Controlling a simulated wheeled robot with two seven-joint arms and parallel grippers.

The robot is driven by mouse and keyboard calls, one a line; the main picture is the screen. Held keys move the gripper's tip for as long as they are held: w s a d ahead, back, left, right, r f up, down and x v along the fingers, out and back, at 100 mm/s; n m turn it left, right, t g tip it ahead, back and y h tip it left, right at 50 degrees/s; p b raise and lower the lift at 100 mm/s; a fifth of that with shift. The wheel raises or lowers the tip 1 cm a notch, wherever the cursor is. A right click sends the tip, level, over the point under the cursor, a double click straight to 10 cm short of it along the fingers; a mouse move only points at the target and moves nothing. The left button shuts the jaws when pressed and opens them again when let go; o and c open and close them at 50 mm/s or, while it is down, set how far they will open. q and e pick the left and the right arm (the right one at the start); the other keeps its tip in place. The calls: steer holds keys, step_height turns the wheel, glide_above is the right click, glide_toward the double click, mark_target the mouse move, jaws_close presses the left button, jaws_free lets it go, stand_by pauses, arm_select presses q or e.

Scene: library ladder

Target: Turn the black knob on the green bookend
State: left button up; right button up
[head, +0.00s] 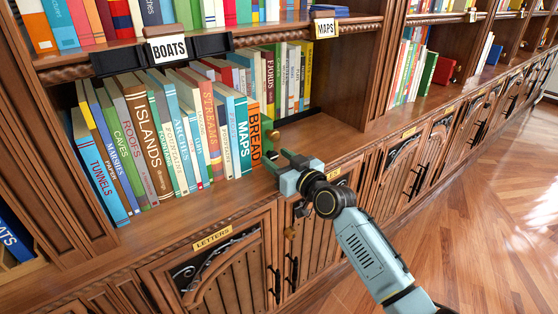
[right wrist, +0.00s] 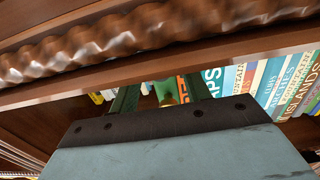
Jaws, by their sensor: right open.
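The green bookend (head: 268,136) stands on the shelf at the right end of the row of books, beside the orange book BREAD. In the right wrist view the green bookend (right wrist: 171,86) shows between my fingers, with a small brass-coloured round part (right wrist: 168,99) low on it. I cannot make out a black knob clearly; the gripper hides part of the bookend. My right gripper (head: 281,161) is open at the shelf's front edge, its green fingers pointing at the bookend. The fingers also show in the right wrist view (right wrist: 162,95). I cannot tell whether they touch it. My left gripper is not in view.
The row of books (head: 160,135) fills the shelf left of the bookend. Bare shelf (head: 320,130) lies to its right. Cabinet doors (head: 225,275) are below. The wooden floor (head: 480,200) is clear at right.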

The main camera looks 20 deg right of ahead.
steer(key=c, duration=1)
steer(key=shift+o, duration=0.2)
